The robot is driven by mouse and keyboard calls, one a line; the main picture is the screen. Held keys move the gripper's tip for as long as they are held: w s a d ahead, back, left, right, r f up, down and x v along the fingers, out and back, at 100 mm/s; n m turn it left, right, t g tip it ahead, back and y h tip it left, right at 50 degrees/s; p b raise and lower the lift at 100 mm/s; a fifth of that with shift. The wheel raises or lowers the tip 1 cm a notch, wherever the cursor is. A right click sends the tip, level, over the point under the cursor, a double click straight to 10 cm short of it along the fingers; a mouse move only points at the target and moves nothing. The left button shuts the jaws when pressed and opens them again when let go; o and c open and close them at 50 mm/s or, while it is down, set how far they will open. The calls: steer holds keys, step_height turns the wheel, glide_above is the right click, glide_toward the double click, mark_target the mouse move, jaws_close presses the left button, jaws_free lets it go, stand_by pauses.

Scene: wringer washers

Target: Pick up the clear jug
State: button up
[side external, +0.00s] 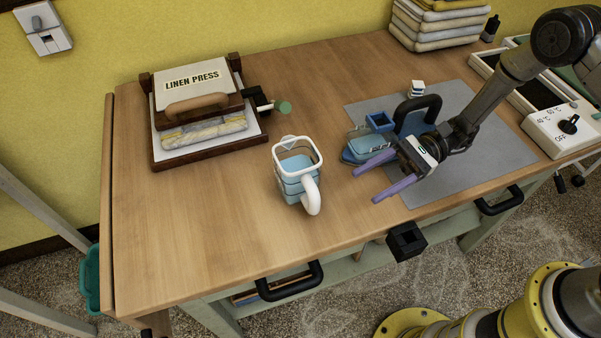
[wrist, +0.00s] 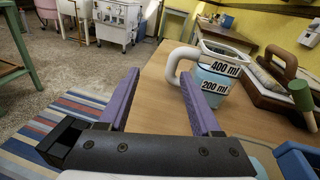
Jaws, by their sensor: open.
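The clear jug (side external: 295,177) stands upright on the wooden table, left of my gripper in the side view. It has a white rim, a white handle toward the front and pale blue contents. In the wrist view the jug (wrist: 212,82) shows 400 ml and 200 ml marks, with its handle on the left. It stands beyond the fingertips, right of centre. My gripper (side external: 369,176) is open with purple fingers pointing at the jug's side, apart from it and with nothing between them. It also shows in the wrist view (wrist: 158,82).
A linen press (side external: 162,119) stands at the back left of the table (side external: 200,215). A blue iron-like item (side external: 356,150) sits close behind my gripper on a grey mat (side external: 450,170). Folded linens (side external: 432,30) are at the back. Bare wood lies around the jug.

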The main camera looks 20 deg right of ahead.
mark_target(308, 208)
steer(key=f, duration=0.1)
steer(key=w+f+m+t, duration=0.1)
steer(key=f+m+y, duration=0.1)
steer(key=shift+w+a+f+t, duration=0.2)
steer(key=shift+a+f+t, duration=0.1)
steer(key=shift+a+t, duration=0.1)
steer(key=a, duration=0.9)
steer(key=s+a, duration=0.1)
steer(key=a, duration=0.3)
steer(key=shift+a, duration=0.25)
jaws_close()
steer(key=shift+w+r, duration=0.1)
stand_by(0.5)
